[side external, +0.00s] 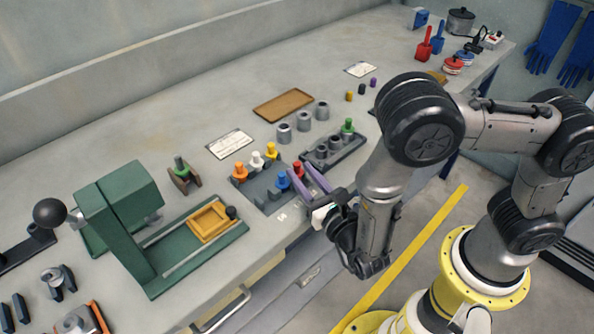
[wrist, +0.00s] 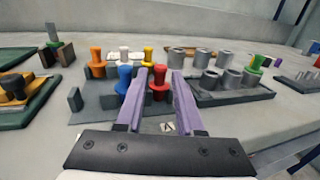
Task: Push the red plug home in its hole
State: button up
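The red plug (side external: 297,168) stands upright at the right end of a dark grey rack (side external: 262,190), and it also shows in the wrist view (wrist: 158,84). How deep it sits in its hole cannot be told, as its foot is partly hidden. My gripper (side external: 301,173) has two purple fingers, spread apart, reaching in from the front at a low angle. In the wrist view, the red plug shows in the gap between the fingers (wrist: 161,75), with space visible on both sides.
A blue plug (wrist: 124,82) stands close left of my left finger. Orange (wrist: 97,64), white (wrist: 124,55) and yellow (wrist: 147,56) plugs stand nearby. A rack with grey cylinders and a green plug (side external: 347,126) lies to the right. A green press (side external: 122,210) stands left.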

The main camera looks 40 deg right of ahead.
jog(key=x, duration=0.6)
grip_shut()
